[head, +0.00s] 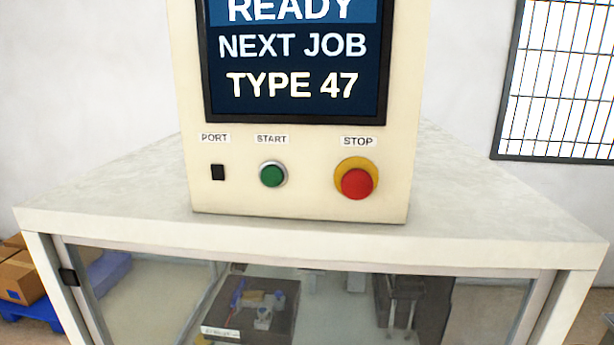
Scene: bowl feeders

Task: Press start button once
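The green start button (273,174) has a silver ring and sits under a START label, on the lower front of a cream control box (300,200). To its right is a red stop button (357,183) on a yellow collar, and to its left a small black port (218,172). The screen (292,60) above reads READY, NEXT JOB, TYPE 47. Neither of my grippers shows in the head view, and nothing covers the start button.
The box stands on a white machine top (110,195) with clear front edges. Below, a framed enclosure holds a dark tray (270,300) with small parts. Cardboard boxes (18,278) sit on a blue pallet at the lower left. A gridded window (560,80) is at the upper right.

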